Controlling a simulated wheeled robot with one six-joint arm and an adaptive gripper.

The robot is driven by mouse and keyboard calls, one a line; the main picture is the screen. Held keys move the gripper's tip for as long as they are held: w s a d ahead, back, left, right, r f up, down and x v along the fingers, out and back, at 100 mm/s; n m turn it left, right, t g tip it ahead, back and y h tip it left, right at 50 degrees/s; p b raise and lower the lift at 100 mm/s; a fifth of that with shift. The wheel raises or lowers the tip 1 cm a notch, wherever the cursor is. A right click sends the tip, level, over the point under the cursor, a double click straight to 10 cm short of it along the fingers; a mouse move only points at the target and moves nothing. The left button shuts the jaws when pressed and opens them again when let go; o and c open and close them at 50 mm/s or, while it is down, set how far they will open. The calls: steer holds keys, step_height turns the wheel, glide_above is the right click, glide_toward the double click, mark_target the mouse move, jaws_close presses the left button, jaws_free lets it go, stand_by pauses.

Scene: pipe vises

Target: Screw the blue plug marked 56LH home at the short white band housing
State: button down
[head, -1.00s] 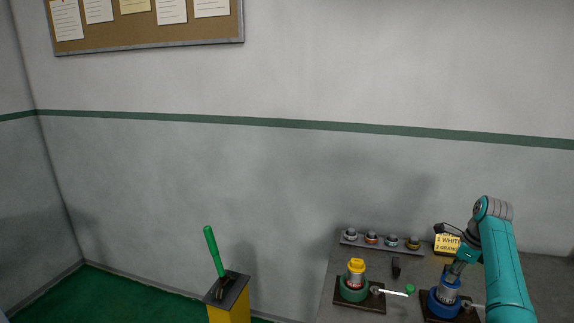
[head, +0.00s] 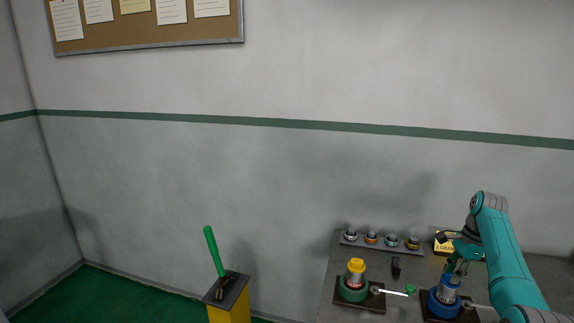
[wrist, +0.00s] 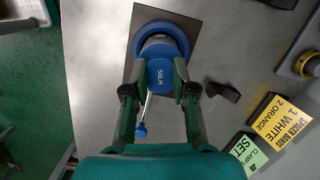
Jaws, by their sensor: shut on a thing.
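The blue plug marked 56LH (wrist: 160,73) is between the two fingertips of my gripper (wrist: 160,82) in the wrist view, and my gripper is shut on it. The plug sits over a grey housing (wrist: 157,40) in a blue ring vise (wrist: 145,32). How deep the plug is seated cannot be told. In the head view my gripper (head: 455,269) is above the blue vise (head: 436,309) at the right; the grey housing (head: 447,293) shows below it. Any white band on this housing is too small to tell.
A green vise (head: 345,296) with a yellow-capped housing (head: 356,269) stands to the left. A rack (head: 381,242) of several small parts is at the back. A yellow card (wrist: 283,120) and green card (wrist: 246,153) stand nearby. A green lever (head: 214,250) rises from a yellow post.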

steer(key=c, duration=1.2)
jaws_free()
steer(key=m+t, duration=0.1)
steer(key=m, duration=0.9)
steer(key=shift+t+h, duration=0.4)
jaws_close()
